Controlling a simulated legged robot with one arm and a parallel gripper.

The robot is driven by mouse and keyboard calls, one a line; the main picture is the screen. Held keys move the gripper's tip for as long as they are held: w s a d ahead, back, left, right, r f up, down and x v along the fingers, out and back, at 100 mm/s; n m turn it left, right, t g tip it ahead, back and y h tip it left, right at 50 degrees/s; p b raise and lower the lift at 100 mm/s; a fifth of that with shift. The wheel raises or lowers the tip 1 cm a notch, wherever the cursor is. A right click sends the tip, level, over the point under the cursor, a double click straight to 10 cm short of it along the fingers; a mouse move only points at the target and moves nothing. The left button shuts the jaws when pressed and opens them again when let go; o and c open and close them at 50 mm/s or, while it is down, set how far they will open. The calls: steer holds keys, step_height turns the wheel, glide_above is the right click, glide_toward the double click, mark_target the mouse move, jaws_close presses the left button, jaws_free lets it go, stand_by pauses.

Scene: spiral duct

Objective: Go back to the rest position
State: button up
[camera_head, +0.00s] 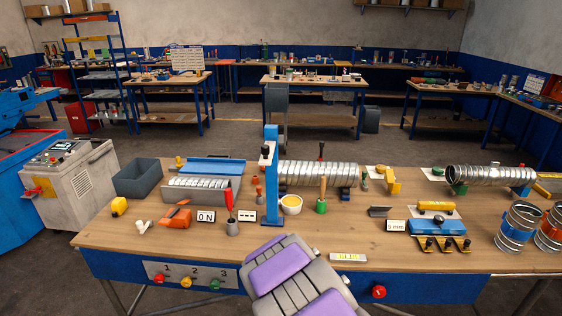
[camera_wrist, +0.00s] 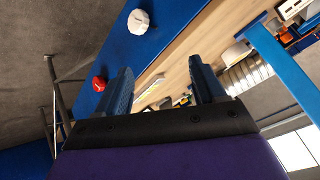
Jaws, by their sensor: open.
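My gripper (camera_wrist: 163,84) shows in the wrist view with its two blue fingers apart and nothing between them. Beyond the fingers lie the wooden workbench top (camera_wrist: 205,45) and its blue front panel (camera_wrist: 165,20), seen tilted. In the head view my grey and purple arm (camera_head: 292,277) reaches up from the bottom centre in front of the workbench (camera_head: 130,228). I cannot make out my gripper's fingers in the head view.
A blue upright post (camera_head: 271,180) stands near the bench middle, beside a spiral duct (camera_head: 318,173). A red screwdriver (camera_head: 229,203), a yellow-filled cup (camera_head: 291,204) and metal duct pieces (camera_head: 516,228) stand on the bench. A red button (camera_head: 378,291) is on the front panel.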

steer(key=s+d+r+n+g, duration=0.2)
steer(key=s+r, duration=0.4)
steer(key=s, duration=0.8)
steer(key=s+d+r+n+g+y+b, duration=0.1)
steer(key=s+d+r+n+g, duration=0.2)
steer(key=s+r, duration=0.4)
steer(key=s+d+r+n+g, duration=0.2)
steer(key=s+r+n+g, duration=0.2)
steer(key=s, duration=1.9)
step_height(320, 180, up, 3)
steer(key=shift+d+f+g+y, duration=0.1)
steer(key=shift+d+g+y, duration=0.25)
steer(key=shift+g, duration=0.25)
steer(key=shift+a, duration=0.1)
